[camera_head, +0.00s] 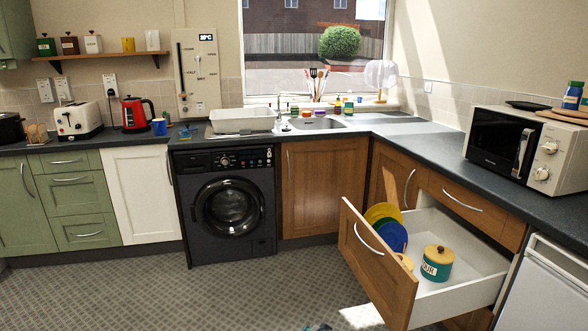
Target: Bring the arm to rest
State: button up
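No part that I can make out as my gripper shows in the head view. A small dark teal shape (318,327) pokes in at the bottom edge, too cut off to identify. The open wooden-fronted drawer (374,268) at lower right holds a teal pot with a wooden lid (436,264) and a label. Yellow and blue plates (393,237) stand on edge beside it, behind the drawer front.
The drawer juts into the floor space at right. The patterned floor (130,290) at left is clear. A washing machine (226,206) sits under the worktop. A microwave (522,147) stands on the right worktop, a dish tub (242,121) near the sink.

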jog(key=s+d+f+n+g, duration=0.1)
jog(key=s+f+g, duration=0.25)
jog(key=s, duration=0.55)
jog(key=s+d+f+n+g+h, duration=0.1)
jog(key=s+f+n+g, duration=0.15)
jog(key=s+f, duration=0.45)
jog(key=s+d+f+n+g, duration=0.1)
jog(key=s+d+f+g, duration=0.15)
jog(key=s, duration=0.85)
jog(key=s+d+f+n+g+h, duration=0.1)
jog(key=s+d+g, duration=0.25)
jog(key=s, duration=1.15)
jog(key=s+d+f+g+h, duration=0.1)
jog(key=s+d+f+g, duration=0.3)
jog(key=s, duration=1)
notch_tip(320, 180, up, 17)
jog(key=a+p, duration=0.1)
jog(key=p, duration=1.4)
jog(key=shift+w+f, duration=0.15)
jog(key=shift+w, duration=0.2)
jog(key=shift+a, duration=0.1)
